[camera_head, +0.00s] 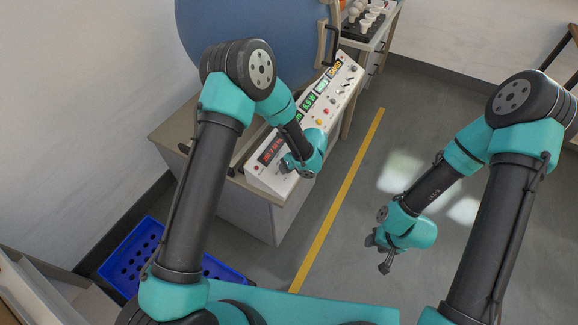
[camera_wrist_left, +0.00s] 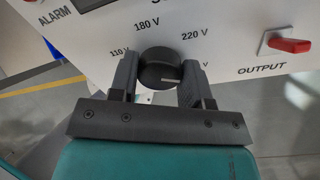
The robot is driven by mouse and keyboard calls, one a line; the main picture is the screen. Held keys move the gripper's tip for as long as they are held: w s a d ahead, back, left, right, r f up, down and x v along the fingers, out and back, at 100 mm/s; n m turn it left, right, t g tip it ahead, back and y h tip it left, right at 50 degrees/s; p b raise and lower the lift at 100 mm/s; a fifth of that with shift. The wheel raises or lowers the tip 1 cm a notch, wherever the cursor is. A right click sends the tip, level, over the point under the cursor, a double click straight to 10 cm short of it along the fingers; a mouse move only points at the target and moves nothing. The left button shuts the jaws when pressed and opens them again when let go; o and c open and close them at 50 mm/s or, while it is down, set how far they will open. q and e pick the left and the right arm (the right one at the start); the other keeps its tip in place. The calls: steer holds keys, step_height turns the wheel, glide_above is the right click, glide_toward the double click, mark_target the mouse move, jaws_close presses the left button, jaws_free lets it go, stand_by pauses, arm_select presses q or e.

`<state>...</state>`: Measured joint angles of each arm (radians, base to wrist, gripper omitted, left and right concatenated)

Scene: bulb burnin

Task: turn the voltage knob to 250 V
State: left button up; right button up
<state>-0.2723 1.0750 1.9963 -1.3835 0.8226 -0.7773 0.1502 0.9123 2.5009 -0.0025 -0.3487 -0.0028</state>
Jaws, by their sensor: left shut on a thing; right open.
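The black round voltage knob (camera_wrist_left: 160,68) sits on the white panel in the left wrist view. The labels 110, 180 V and 220 V are around it. Another label, at its lower right, is mostly hidden by a finger, leaving only a V. A pale mark shows low on the knob's face; its exact setting I cannot tell. My left gripper (camera_wrist_left: 158,63) is shut on the knob, one finger on each side. In the head view my left gripper (camera_head: 287,164) is at the panel's near end, and the knob is hidden. My right gripper (camera_head: 376,255) is open and empty above the floor.
The white console (camera_head: 273,181) with lit displays and several coloured buttons stands on a grey bench. A red switch (camera_wrist_left: 289,45) marked OUTPUT is right of the knob. A blue crate (camera_head: 135,251) is at lower left. A large blue round body (camera_head: 260,30) stands behind. The floor at right is clear.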

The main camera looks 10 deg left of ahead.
arm_select(q)
steer(key=shift+m, duration=0.6)
steer(key=o, duration=0.9)
steer(key=v, duration=1.7)
steer(key=shift+d+r, duration=0.15)
steer(key=shift+d, duration=0.05)
steer(key=shift+a, duration=0.1)
